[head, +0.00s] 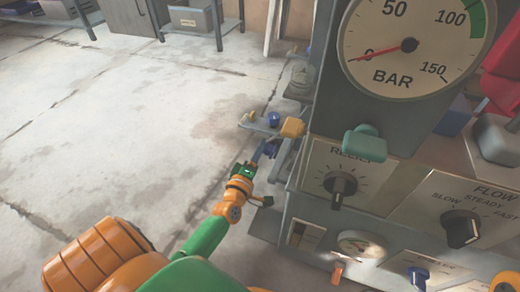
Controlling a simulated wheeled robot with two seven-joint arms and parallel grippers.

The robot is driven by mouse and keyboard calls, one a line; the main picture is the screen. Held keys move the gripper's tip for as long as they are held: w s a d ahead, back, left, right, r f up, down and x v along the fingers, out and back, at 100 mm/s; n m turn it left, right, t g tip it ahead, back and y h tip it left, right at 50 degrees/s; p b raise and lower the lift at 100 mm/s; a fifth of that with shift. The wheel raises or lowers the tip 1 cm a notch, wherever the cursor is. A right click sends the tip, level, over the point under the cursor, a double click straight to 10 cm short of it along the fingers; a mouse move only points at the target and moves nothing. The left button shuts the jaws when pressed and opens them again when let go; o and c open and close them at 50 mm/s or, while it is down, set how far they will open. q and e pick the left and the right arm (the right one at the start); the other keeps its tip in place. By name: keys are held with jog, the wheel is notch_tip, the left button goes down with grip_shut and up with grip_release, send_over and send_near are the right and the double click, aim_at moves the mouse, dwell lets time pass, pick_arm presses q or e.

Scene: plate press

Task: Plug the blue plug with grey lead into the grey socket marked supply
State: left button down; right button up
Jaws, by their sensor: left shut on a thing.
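My left gripper (258,163) reaches in beside the left side of the press, at the end of my orange and green arm. It is shut on a small blue piece (269,149), which looks like the blue plug. The fingers and the dimness hide most of it, and I cannot make out its grey lead. I cannot pick out a grey socket marked supply. My right gripper is not in view.
The grey press carries a large BAR gauge (420,40), a RELIEF dial (340,184) and a FLOW dial (461,228). A yellow block (292,127) and a blue knob (273,118) stick out near my gripper. The concrete floor (110,120) at left is clear.

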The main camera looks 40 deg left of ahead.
pick_arm(q)
jog(key=shift+w+d+f, duration=0.2)
jog(key=shift+d, duration=0.5)
jog(key=shift+w+d+f, duration=0.15)
jog(key=shift+d, duration=0.55)
